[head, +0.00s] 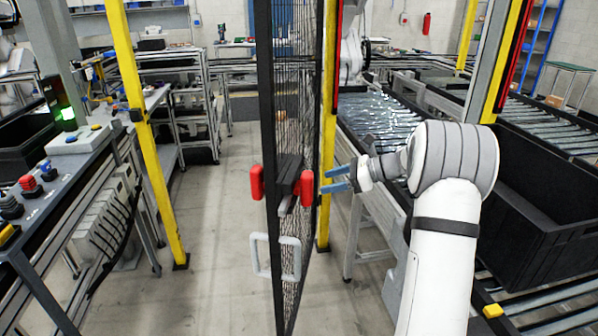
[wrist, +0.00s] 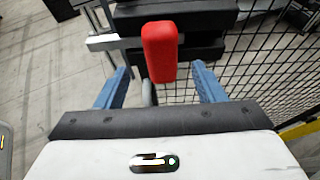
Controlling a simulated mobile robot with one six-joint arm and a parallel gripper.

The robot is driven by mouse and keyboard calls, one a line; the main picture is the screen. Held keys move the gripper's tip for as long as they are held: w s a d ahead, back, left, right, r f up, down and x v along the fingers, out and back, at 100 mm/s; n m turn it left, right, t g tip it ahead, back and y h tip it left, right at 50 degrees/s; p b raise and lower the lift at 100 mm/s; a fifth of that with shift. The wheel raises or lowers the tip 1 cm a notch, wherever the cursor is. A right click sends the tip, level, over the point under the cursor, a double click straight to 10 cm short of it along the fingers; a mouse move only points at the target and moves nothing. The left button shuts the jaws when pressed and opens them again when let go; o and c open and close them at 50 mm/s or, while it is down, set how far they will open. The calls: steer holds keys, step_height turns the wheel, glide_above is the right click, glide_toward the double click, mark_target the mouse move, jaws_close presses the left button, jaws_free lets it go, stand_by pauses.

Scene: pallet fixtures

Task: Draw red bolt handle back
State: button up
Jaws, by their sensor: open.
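The red bolt handle (head: 307,188) is an upright red grip on the right side of the black bolt housing (head: 288,174) on the mesh door. A second red grip (head: 257,182) sits on the housing's left side. My gripper (head: 325,180) is open and empty, its two blue fingers pointing left at the right-hand red handle, with a small gap in the head view. In the wrist view the red handle (wrist: 160,52) appears centred between the open blue fingertips. Whether the tips reach past it I cannot tell.
The black-framed mesh door (head: 313,120) stands edge-on, with a pale pull handle (head: 275,257) below the bolt. A yellow post (head: 326,215) stands just behind my fingers. Conveyors (head: 380,120) and a black bin (head: 540,215) are to the right. Left of the door is open floor.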

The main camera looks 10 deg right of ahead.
mark_target(313, 184)
steer(key=shift+w+a, duration=0.1)
steer(key=shift+w, duration=0.2)
steer(key=p+x, duration=0.1)
steer(key=x, duration=0.6)
steer(key=shift+s+a, duration=0.1)
steer(key=shift+a, duration=0.05)
